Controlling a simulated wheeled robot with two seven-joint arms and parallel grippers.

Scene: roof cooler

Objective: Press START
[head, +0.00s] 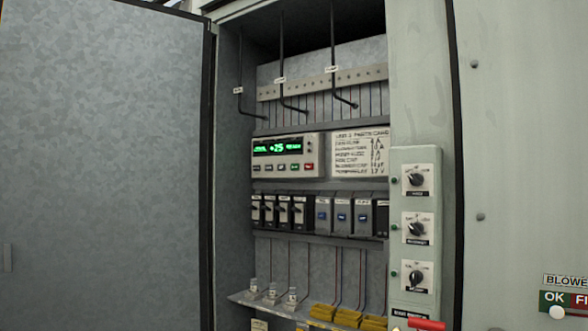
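A pale controller panel (287,156) is mounted inside the open cabinet. Its dark display (278,147) shows green characters, with a large "25" in the middle. A row of small buttons runs below the display. The button labels are too small to read, so I cannot tell which one is START. Neither of my grippers is in view.
The cabinet door (100,160) stands open at the left. Black bent rods (334,60) hang in the upper cabinet. Breakers (284,212) sit below the controller. A box with three rotary knobs (417,228) is on the right frame, above a red handle (427,324).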

